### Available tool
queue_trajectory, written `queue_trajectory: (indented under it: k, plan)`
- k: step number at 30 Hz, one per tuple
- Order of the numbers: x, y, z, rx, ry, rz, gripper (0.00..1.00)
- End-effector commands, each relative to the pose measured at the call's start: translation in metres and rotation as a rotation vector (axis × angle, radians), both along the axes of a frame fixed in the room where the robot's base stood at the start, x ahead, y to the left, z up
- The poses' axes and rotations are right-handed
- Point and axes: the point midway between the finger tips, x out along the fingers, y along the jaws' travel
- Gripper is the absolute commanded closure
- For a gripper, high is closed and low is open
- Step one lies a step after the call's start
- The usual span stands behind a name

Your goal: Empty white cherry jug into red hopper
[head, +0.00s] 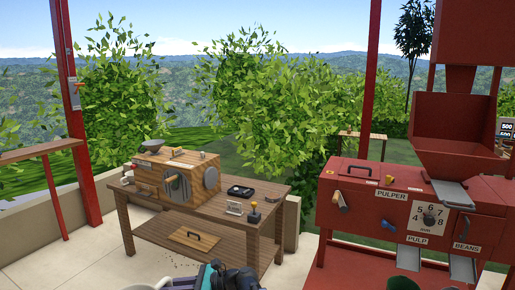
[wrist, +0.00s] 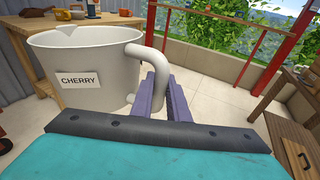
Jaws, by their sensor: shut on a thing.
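The white jug (wrist: 90,95), labelled CHERRY, fills the left of the wrist view and looks roughly upright, with its spout at the back. My gripper (wrist: 161,88) is shut on the jug's curved handle (wrist: 150,55), one purple finger on each side. What is inside the jug is hidden. In the head view, my gripper shows only in part at the bottom edge, and a sliver of white rim (head: 147,287) beside it seems to be the jug. The red hopper (head: 457,122) sits on top of the red pulper (head: 375,205) at the right, well apart from the jug.
A wooden table (head: 222,212) with a wooden machine (head: 177,178) stands ahead, left of the pulper. Red posts (head: 76,120) rise at the left and beside the pulper. A metal chute (head: 450,193) juts below the hopper. Pale tiled floor lies open around the table.

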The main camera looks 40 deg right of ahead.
Motion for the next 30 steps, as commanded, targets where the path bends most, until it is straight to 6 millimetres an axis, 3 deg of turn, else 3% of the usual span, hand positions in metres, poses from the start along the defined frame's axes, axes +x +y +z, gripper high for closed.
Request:
queue_trajectory:
  k: [3,9,30]
  plan:
    - [0.002,-0.023,0.001,0.003,-0.001,-0.003,1.00]
    - [0.000,-0.046,0.001,0.004,-0.001,0.000,1.00]
    - [-0.001,-0.048,0.001,0.004,-0.001,0.001,1.00]
